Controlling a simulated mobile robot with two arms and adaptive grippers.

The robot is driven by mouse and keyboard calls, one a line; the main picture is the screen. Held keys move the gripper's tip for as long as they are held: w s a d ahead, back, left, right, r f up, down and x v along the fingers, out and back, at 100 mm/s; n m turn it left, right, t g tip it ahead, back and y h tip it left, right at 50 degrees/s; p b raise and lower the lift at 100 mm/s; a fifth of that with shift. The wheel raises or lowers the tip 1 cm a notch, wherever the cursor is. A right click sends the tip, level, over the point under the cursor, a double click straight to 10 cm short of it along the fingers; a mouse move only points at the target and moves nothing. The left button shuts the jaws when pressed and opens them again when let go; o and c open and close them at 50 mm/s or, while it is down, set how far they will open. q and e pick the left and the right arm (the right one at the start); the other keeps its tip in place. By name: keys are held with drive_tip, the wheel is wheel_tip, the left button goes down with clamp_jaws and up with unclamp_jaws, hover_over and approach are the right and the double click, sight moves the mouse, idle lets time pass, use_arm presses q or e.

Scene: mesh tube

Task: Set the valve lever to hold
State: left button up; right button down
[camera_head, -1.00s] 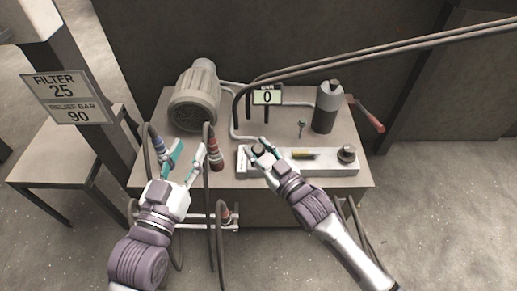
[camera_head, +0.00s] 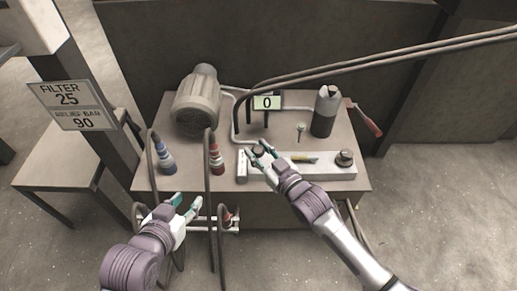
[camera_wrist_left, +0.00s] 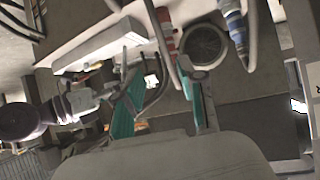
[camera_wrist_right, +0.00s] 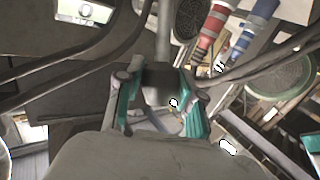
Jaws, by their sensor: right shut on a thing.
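The valve block (camera_head: 325,169) is a long pale bar on the table. A dark knob (camera_head: 258,150) is at its left end, and I take it for the valve lever's grip. In the right wrist view the dark knob (camera_wrist_right: 159,86), with a grey stem, is between the teal fingers. My right gripper (camera_head: 262,148) is shut on it. Its markings and exact setting cannot be read. My left gripper (camera_head: 187,207) is open and empty in front of the table's front edge; its spread fingers also show in the left wrist view (camera_wrist_left: 163,88).
Blue (camera_head: 165,158) and red (camera_head: 216,158) hose couplings stand near the left gripper. A sign (camera_head: 70,105) reads filter 25, relief bar 90.

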drive_tip(key=shift+w+r+p, duration=0.4)
drive_tip(key=shift+p, duration=0.35)
drive_tip(key=shift+w+r+m+g+h+p, duration=0.1)
drive_tip(key=shift+w+m+g+h+p, duration=0.25)
drive_tip(key=shift+p, duration=0.35)
use_arm(q)
drive_tip(key=s+a+f+g+y+p, duration=0.1)
drive_tip(key=s+a+f+g, duration=0.1)
drive_tip(key=s+g, duration=0.3)
drive_tip(key=s+a+f+g+y+p, duration=0.1)
drive_tip(key=s+a+f+g, duration=0.15)
drive_tip(key=s, duration=0.45)
use_arm(e)
drive_tip(key=shift+w+r+g, duration=0.15)
drive_tip(key=shift+w+g, duration=0.2)
drive_tip(key=shift+w, duration=0.2)
drive_tip(key=shift+w+r+m+g+h+p, duration=0.1)
drive_tip(key=shift+w+m+g+h+p, duration=0.15)
drive_tip(key=shift+w+m+g+p, duration=0.5)
use_arm(q)
drive_tip(key=s+x, duration=0.1)
drive_tip(key=x, duration=0.7)
drive_tip(key=shift+d+f+g, duration=0.35)
drive_tip(key=shift+f+g, duration=0.1)
drive_tip(key=shift+f, duration=0.2)
use_arm(e)
drive_tip(key=shift+w+n+t, duration=0.25)
drive_tip(key=shift+w+n, duration=0.05)
drive_tip(key=shift+w, duration=0.85)
